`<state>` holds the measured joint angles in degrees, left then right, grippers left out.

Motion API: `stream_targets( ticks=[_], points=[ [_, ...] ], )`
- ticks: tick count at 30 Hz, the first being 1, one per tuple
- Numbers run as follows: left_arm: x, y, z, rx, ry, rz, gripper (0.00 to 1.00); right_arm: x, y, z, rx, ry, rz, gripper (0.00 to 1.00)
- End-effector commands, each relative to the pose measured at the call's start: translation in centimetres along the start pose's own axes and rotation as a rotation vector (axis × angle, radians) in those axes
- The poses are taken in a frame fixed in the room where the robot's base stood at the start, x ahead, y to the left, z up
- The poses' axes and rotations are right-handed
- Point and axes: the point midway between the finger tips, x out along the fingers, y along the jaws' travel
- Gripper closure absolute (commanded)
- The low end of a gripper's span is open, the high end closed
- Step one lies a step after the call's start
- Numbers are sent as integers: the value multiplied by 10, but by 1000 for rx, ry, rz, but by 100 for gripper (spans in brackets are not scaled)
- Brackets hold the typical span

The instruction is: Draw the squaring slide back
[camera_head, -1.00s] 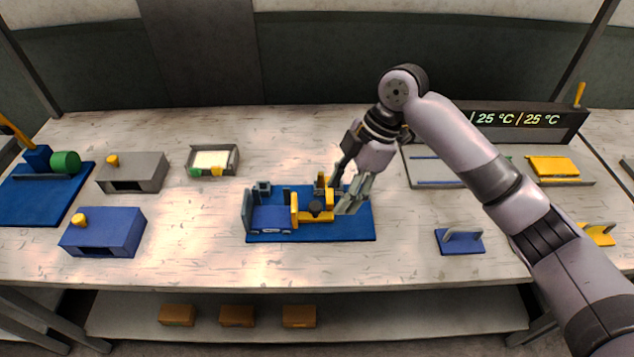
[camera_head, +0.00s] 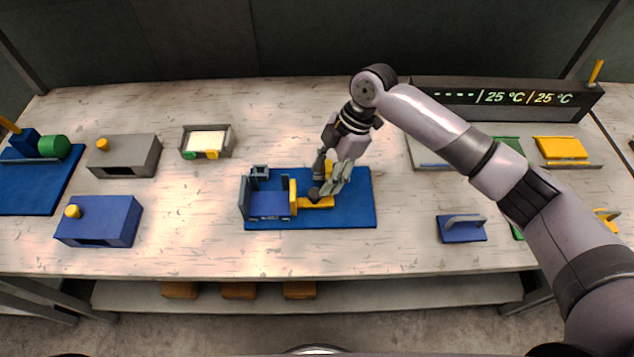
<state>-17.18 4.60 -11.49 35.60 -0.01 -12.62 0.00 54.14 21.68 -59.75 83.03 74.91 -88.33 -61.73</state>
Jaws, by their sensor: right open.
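The squaring slide is a yellow block with an upright plate (camera_head: 293,196) and a flat yellow foot (camera_head: 317,203). It sits on a blue base board (camera_head: 350,212) at the middle of the table, against the right side of a blue and grey fixture (camera_head: 268,205). My right gripper (camera_head: 328,188) is open, pointing down at the slide's right part, with its fingers around or just beside a dark knob there. The fingers hide part of the slide, so contact cannot be told. My left gripper is not in view.
A display box (camera_head: 505,98) stands at the back right. A blue block with a handle (camera_head: 462,229) lies right of the board. A grey box (camera_head: 124,156), a blue box (camera_head: 99,221) and a small tray (camera_head: 207,142) stand left. The table's front strip is clear.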

Motion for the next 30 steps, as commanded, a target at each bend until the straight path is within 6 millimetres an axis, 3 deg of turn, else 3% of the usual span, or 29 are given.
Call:
stream_targets(
  ticks=[3, 10, 15, 21, 30],
  points=[
    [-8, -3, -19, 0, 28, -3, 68, 21, 0, -1, 2, 1, -2, 53],
    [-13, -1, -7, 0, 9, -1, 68, 48, 0, -1, 1, 1, 1, 53],
    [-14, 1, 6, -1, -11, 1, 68, 54, 0, 0, 1, 0, 1, 53],
    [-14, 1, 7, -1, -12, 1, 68, 54, 0, 0, 1, 0, 1, 54],
    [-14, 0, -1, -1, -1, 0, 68, 53, 0, 0, 1, 0, 1, 74]
  ],
)
